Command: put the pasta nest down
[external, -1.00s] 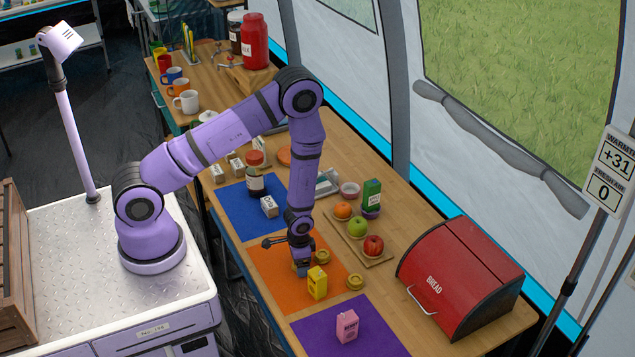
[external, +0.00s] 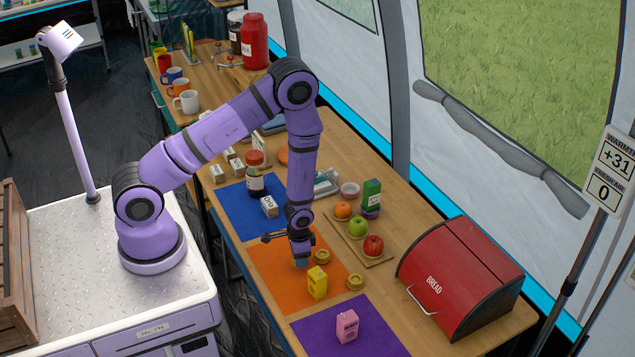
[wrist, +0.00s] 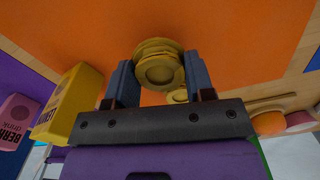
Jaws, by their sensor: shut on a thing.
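My gripper (external: 300,264) is low over the orange mat (external: 262,268). In the wrist view my gripper (wrist: 160,82) is shut on a round yellow pasta nest (wrist: 158,66), one finger on each side of it. The held nest is hidden in the external view, and I cannot tell whether it touches the mat. Another pasta nest (external: 322,257) lies just right of my gripper. A further one (external: 355,282) lies near the mat's right corner. Part of a nest (wrist: 178,97) also shows behind the held one in the wrist view.
A yellow carton (external: 317,283) stands on the orange mat close to my gripper. A pink carton (external: 347,326) stands on the purple mat (external: 310,328). A board with fruit (external: 380,260) and a red bread bin (external: 460,278) are to the right. The orange mat's left part is clear.

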